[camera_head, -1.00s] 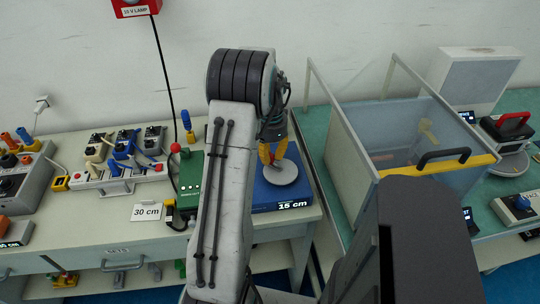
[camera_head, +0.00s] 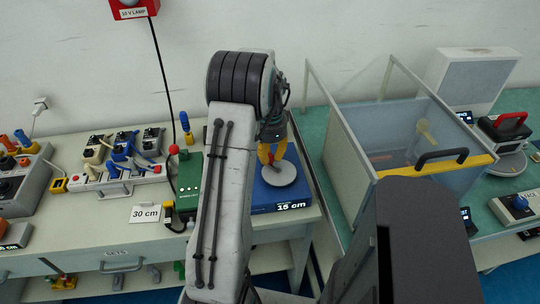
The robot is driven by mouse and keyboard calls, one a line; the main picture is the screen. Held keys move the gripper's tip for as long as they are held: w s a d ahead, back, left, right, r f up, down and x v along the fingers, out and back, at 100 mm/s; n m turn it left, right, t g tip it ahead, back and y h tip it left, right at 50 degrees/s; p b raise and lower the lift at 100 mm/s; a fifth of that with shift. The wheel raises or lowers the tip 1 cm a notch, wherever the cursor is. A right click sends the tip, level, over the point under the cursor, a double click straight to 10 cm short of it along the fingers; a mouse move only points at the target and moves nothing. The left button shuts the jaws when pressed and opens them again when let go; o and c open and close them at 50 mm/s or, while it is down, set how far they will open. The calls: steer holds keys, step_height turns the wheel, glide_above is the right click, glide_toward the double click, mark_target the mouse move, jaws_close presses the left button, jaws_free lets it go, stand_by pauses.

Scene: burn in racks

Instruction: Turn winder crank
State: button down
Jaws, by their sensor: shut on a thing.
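The winder is a blue box (camera_head: 306,191) on the bench, with a "15 cm" display on its front edge. A round grey disc (camera_head: 279,174) lies on its top. My gripper (camera_head: 270,164), with yellow fingers, is above the disc and shut on a small red crank knob (camera_head: 274,163) at the disc's upper left part. The fingers hide most of the knob. My arm hides the left side of the winder.
A power strip (camera_head: 120,175) with several plugs lies farther left. A clear-walled bin (camera_head: 350,165) with a yellow front edge stands to the right.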

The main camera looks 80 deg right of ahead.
steer(key=shift+d, duration=0.1)
stand_by(0.6)
steer(key=c, duration=1.1)
jaws_free()
step_height(320, 180, up, 12)
stand_by(0.4)
